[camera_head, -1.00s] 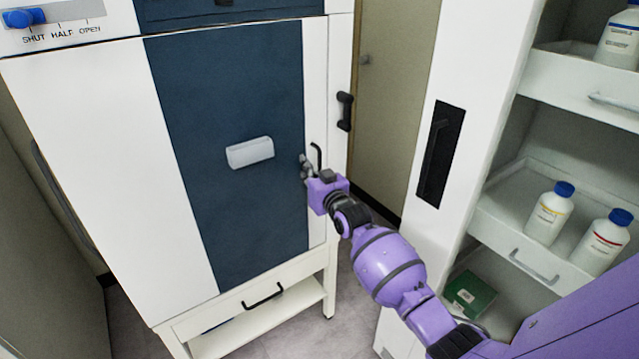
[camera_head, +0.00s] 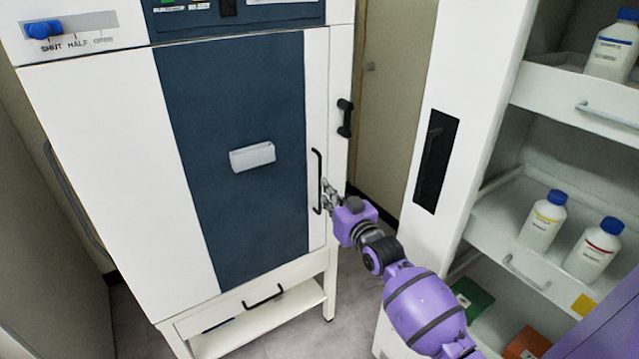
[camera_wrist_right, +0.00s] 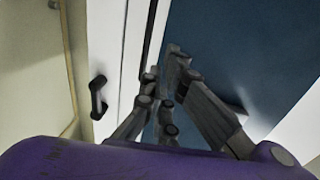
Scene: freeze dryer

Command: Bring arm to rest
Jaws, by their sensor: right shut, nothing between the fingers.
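My right arm comes in purple from the lower right in the head view. My right gripper (camera_head: 327,187) is shut and empty, in front of the right edge of the freeze dryer (camera_head: 95,170), near its long black vertical door handle (camera_head: 317,180). I cannot tell whether it touches the handle. In the right wrist view the grey fingers (camera_wrist_right: 163,72) come together in front of the dark blue door panel (camera_wrist_right: 235,50). My left gripper is not in view.
An open white cabinet (camera_head: 480,120) with pull-out shelves holding white blue-capped bottles (camera_head: 543,220) stands to the right. A small black handle (camera_head: 345,118) sits on the dryer's side. A drawer handle (camera_head: 263,296) is low on the stand. Floor (camera_head: 290,345) shows between dryer and cabinet.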

